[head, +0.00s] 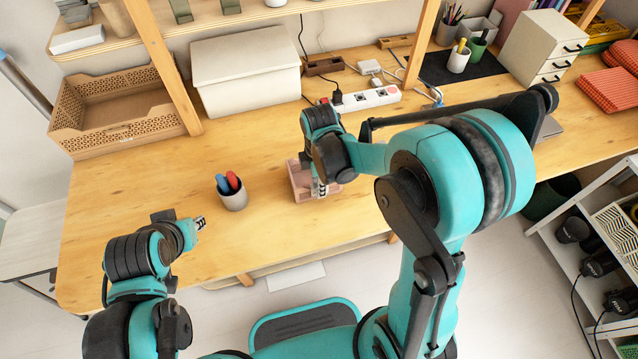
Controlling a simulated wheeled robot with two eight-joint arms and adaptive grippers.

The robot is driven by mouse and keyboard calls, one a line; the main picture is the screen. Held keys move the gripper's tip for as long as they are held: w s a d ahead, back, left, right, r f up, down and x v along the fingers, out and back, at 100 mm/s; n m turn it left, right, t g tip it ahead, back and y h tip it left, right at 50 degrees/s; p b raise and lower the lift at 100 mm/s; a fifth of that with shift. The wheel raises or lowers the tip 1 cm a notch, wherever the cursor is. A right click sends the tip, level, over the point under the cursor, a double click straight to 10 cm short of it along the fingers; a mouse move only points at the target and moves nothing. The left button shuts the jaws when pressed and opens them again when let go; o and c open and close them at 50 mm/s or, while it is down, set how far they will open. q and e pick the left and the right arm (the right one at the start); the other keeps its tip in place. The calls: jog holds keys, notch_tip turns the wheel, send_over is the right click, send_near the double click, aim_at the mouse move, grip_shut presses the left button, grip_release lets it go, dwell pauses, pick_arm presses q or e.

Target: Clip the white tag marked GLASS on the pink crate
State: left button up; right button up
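The pink crate (298,183) stands on the wooden table near its front edge, in the middle of the head view. My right gripper (320,188) points down at the crate's right part and covers much of it. Whether it touches the crate, and whether its fingers are open or shut, is too small to tell. I cannot make out a white tag marked GLASS; it may be hidden at the fingers. My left gripper (199,223) is over the table's front left, away from the crate. Its fingers look close together, but their state is unclear.
A grey cup (234,199) with red and blue pens stands left of the crate. Behind are a perforated wooden box (115,137), a white lidded box (246,85) and a power strip (367,98). A shelf upright (168,66) rises behind. The table's left part is clear.

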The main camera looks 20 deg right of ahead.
dwell(0.3)
notch_tip(320, 180, up, 12)
dwell(0.5)
dwell(0.3)
jog(key=s+d+m+t, duration=0.1)
jog(key=s+m+t, duration=0.1)
jog(key=m, duration=0.4)
jog(key=s+d+m+t, duration=0.2)
jog(key=s+m, duration=0.3)
jog(key=m, duration=0.1)
jog(key=s+d+r+m+t, duration=0.1)
jog(key=s+m+t, duration=0.2)
jog(key=m, duration=0.3)
jog(key=shift+s+d+r, duration=0.1)
jog(key=shift+s+d, duration=0.05)
jog(key=shift+d, duration=0.2)
